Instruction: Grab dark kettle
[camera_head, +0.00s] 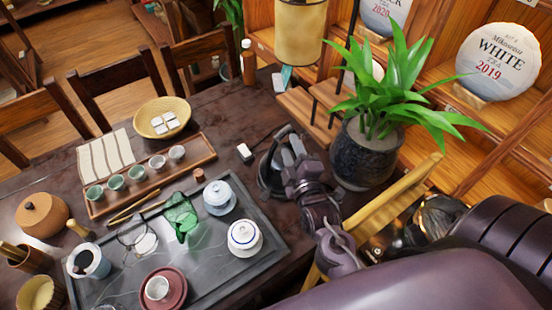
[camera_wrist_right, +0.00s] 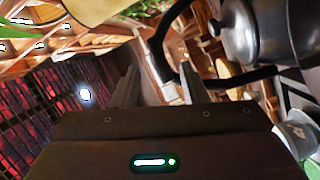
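The dark kettle (camera_wrist_right: 243,38) shows at the upper right of the right wrist view, with a shiny grey body and a black curved handle (camera_wrist_right: 157,48). In the head view, the kettle (camera_head: 267,178) is mostly hidden behind my right gripper (camera_head: 291,153), at the right part of the table. My right gripper (camera_wrist_right: 158,82) is open in the wrist view, its two fingers apart. Part of the handle shows in the gap between the fingers; I cannot tell whether it touches them. My left gripper is not in view.
A potted plant (camera_head: 366,150) stands close to the right of my right gripper. A small white block (camera_head: 245,152) is near the kettle.

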